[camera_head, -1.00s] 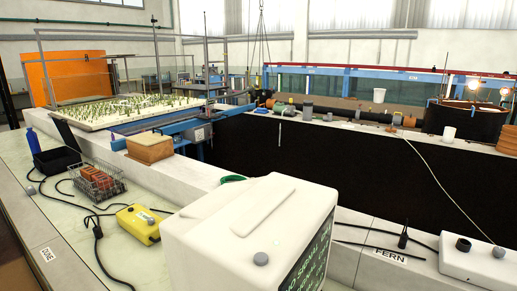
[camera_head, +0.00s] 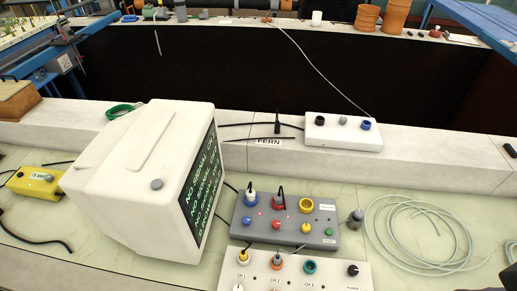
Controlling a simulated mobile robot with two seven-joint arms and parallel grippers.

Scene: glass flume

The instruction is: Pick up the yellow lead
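A yellow plug (camera_head: 243,257) with a dark cable sits in the white panel marked with channels (camera_head: 330,280), at the bottom centre. I cannot tell for sure that this is the yellow lead. An orange plug (camera_head: 277,263) with a dark cable and a teal ring socket (camera_head: 310,267) are to its right. Behind, the grey box (camera_head: 240,225) has a blue plug and a red plug with dark cables on top, a yellow ring socket (camera_head: 306,205) and a small yellow knob (camera_head: 306,228). Neither of my grippers can be made out.
A white monitor (camera_head: 130,170) reading "NO SIGNAL" stands left of the boxes. A yellow device (camera_head: 36,183) lies further left. A coiled pale hose (camera_head: 420,235) lies on the right. A white box (camera_head: 343,131) sits on the ledge behind. Dark shapes at the right edge are unclear.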

